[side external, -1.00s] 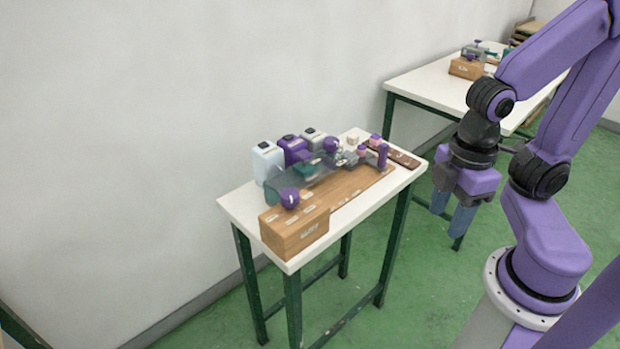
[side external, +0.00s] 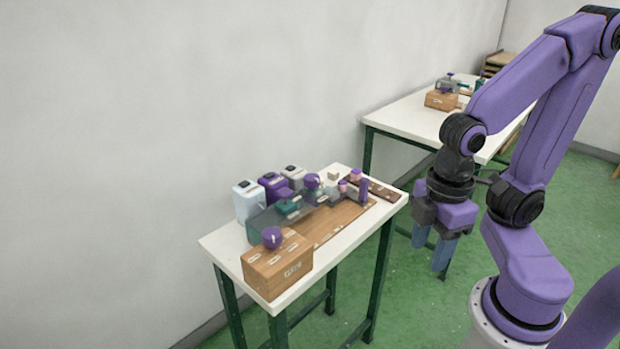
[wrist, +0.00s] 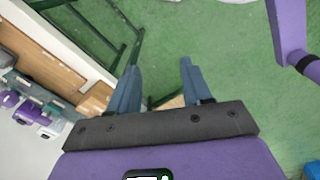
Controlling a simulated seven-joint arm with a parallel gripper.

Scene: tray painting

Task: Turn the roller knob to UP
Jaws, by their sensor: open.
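A round purple knob (side external: 272,237) sits on top of a wooden box (side external: 262,275) at the near end of the white table (side external: 222,243). A second purple knob (side external: 312,180) stands farther back among the fixtures. The labels are too small to read, so I cannot tell which is the roller knob or where it points. My gripper (side external: 432,250) hangs fingers down beyond the table's right edge, well away from both knobs. Its two blue fingers are apart and empty, as the wrist view (wrist: 158,68) also shows.
Pale blue (side external: 248,202), purple (side external: 272,187) and grey (side external: 292,178) containers line the table's wall side. A wooden board (side external: 335,222) lies along its middle. A purple post (side external: 363,190) stands near the right edge. Green floor (side external: 480,250) lies below my gripper.

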